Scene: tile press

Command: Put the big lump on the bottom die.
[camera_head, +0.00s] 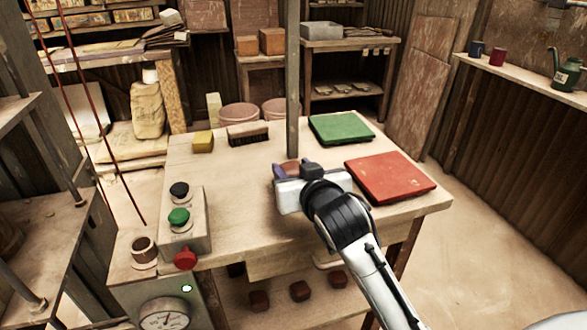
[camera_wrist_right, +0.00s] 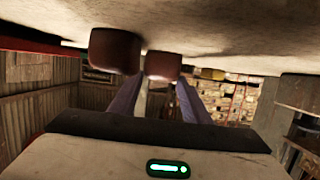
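My right gripper (camera_head: 292,168) is low over the table top, with its two purple fingers apart. A reddish-brown lump (camera_head: 290,166) shows between the fingers in the head view. In the right wrist view, which is upside down, two lumps rest on the table. One lump (camera_wrist_right: 163,66) lies between the finger lines; the other (camera_wrist_right: 115,50), larger in the picture, lies beside it, left of the fingers. I cannot tell whether either finger touches a lump. The second lump is hidden in the head view. I cannot make out the bottom die. My left gripper is not in view.
A red mat (camera_head: 390,178) and a green mat (camera_head: 341,128) lie at the table's right. A brush (camera_head: 248,133) and yellow block (camera_head: 203,142) lie at the back. An upright post (camera_head: 293,80) stands behind my gripper. A button box (camera_head: 182,222) stands at the left.

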